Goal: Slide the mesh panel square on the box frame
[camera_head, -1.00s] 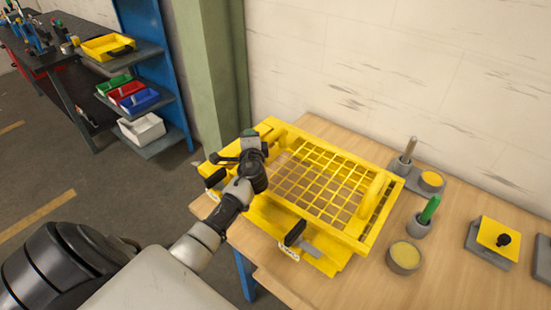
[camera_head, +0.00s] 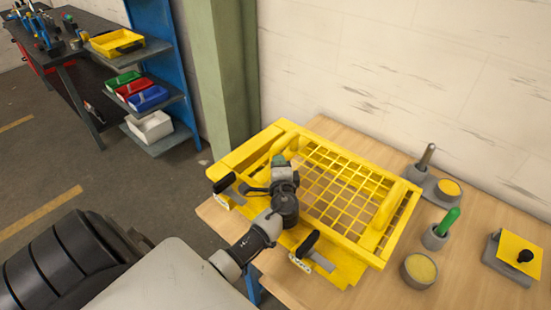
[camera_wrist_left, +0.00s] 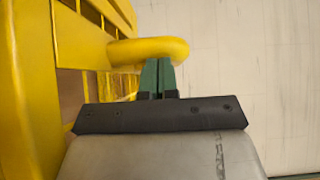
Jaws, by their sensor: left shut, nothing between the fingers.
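The yellow mesh panel (camera_head: 345,195) lies on the yellow box frame (camera_head: 243,152), whose bare strip shows at the left. The panel has a raised handle at its right end (camera_head: 388,207) and another at its left end (camera_head: 292,147). My left gripper (camera_head: 278,160) is shut and empty, beside the left handle, with its arm hiding part of the panel and frame. In the left wrist view, its green fingertips (camera_wrist_left: 157,76) are close to a yellow handle (camera_wrist_left: 150,50); I cannot tell whether they touch. My right gripper is out of view.
Black-handled clamps (camera_head: 308,243) sit on the frame's near side. To the right on the wooden table (camera_head: 470,225) stand a green-handled tool (camera_head: 447,222), a round tin (camera_head: 419,269) and a yellow plate with a black knob (camera_head: 518,249). A wall is behind.

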